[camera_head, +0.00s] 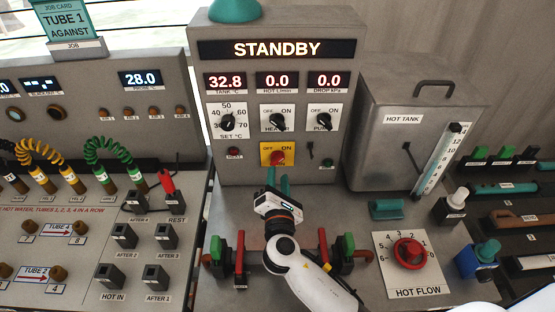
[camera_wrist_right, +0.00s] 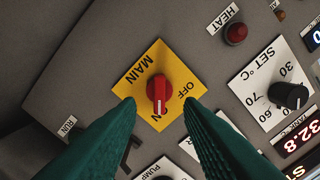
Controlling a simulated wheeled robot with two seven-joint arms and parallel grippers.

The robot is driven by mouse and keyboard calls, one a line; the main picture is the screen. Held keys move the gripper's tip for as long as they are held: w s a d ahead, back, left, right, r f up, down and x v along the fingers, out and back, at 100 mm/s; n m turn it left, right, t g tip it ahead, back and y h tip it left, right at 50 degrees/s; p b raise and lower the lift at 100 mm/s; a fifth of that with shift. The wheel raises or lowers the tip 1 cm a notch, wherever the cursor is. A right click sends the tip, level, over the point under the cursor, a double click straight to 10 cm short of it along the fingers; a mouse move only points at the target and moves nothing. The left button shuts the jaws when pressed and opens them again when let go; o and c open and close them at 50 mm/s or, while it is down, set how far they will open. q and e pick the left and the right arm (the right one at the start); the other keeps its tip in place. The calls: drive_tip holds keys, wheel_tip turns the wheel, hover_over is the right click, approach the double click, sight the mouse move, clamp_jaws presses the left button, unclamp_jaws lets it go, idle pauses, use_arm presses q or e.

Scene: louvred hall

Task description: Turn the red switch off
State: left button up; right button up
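The red switch (camera_head: 278,158) sits on a yellow plate low on the grey control panel. In the right wrist view the red switch (camera_wrist_right: 158,88) is near the middle, on its yellow plate (camera_wrist_right: 137,72) marked MAIN, OFF and ON. Its white pointer line points down in that view, toward the partly covered ON mark. My right gripper (camera_head: 278,179) is just below and in front of the switch. Its two teal fingers (camera_wrist_right: 160,125) are open, one on each side of the switch, with nothing between them visibly gripped; contact cannot be told. My left gripper is not in view.
Black knobs (camera_head: 278,120) sit just above the switch, under a STANDBY display (camera_head: 277,49). A red HEAT lamp (camera_wrist_right: 235,33) is near the plate. Green and red valve handles (camera_head: 217,247) stand on the bench on both sides of my right arm. A red HOT FLOW dial (camera_head: 408,252) is at right.

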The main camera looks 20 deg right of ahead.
sight(278, 163)
drive_tip(key=x, duration=0.5)
drive_tip(key=shift+b, duration=0.35)
drive_tip(key=shift+w+d, duration=0.1)
drive_tip(key=shift+w, duration=0.25)
clamp_jaws()
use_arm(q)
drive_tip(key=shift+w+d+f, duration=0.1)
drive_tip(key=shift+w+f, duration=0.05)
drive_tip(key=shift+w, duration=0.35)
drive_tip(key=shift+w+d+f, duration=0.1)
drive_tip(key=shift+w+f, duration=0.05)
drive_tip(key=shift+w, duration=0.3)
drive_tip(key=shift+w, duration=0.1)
